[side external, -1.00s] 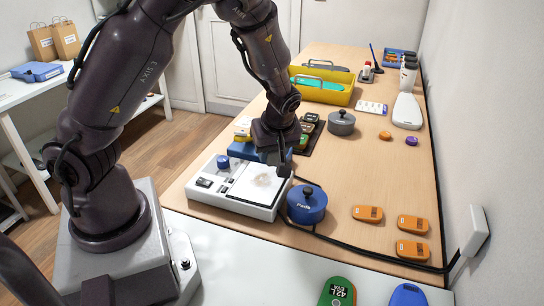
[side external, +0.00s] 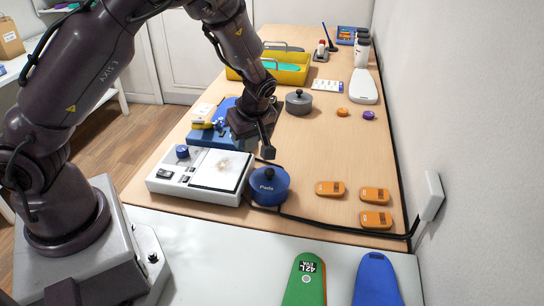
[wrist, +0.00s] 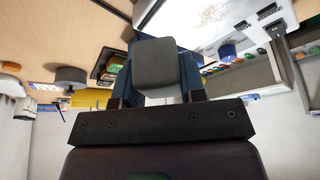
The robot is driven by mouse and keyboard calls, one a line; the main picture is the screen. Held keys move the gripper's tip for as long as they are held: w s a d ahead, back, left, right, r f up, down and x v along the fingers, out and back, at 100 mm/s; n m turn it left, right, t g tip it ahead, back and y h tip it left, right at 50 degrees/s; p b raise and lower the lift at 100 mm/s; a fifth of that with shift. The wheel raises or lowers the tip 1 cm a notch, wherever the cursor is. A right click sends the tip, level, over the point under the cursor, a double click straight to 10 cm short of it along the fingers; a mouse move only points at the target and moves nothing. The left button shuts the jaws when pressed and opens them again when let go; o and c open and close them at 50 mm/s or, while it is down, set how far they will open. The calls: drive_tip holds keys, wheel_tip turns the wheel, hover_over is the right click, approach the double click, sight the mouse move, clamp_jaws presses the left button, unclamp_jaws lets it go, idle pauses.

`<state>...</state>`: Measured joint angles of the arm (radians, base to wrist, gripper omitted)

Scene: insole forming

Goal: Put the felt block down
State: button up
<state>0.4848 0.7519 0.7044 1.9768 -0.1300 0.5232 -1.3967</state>
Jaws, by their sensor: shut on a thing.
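My gripper (side external: 264,145) is shut on the felt block, a dark grey rounded block (wrist: 158,62) that fills the space between the two fingers in the wrist view. In the side view the gripper hangs above the bench, just behind and above the blue lidded pot marked "Pads" (side external: 264,190). It is near the right edge of the white device (side external: 165,186). The block is small and dark at the fingertips there. The device has a pale flat plate (side external: 222,170) with a brownish smudge.
Several orange pieces (side external: 330,188) lie on the wooden bench at the right. A grey lidded pot (side external: 299,104) and a yellow tray (side external: 288,76) stand farther back. A black cable runs along the bench's front edge. Open wood lies right of the gripper.

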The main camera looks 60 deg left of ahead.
drive_tip(key=w+a+f, duration=0.1)
drive_tip(key=w+f, duration=0.1)
drive_tip(key=w, duration=0.2)
hover_over(276, 163)
wheel_tip(276, 163, down, 6)
drive_tip(key=shift+s+f, duration=0.1)
drive_tip(key=shift+f, duration=1.6)
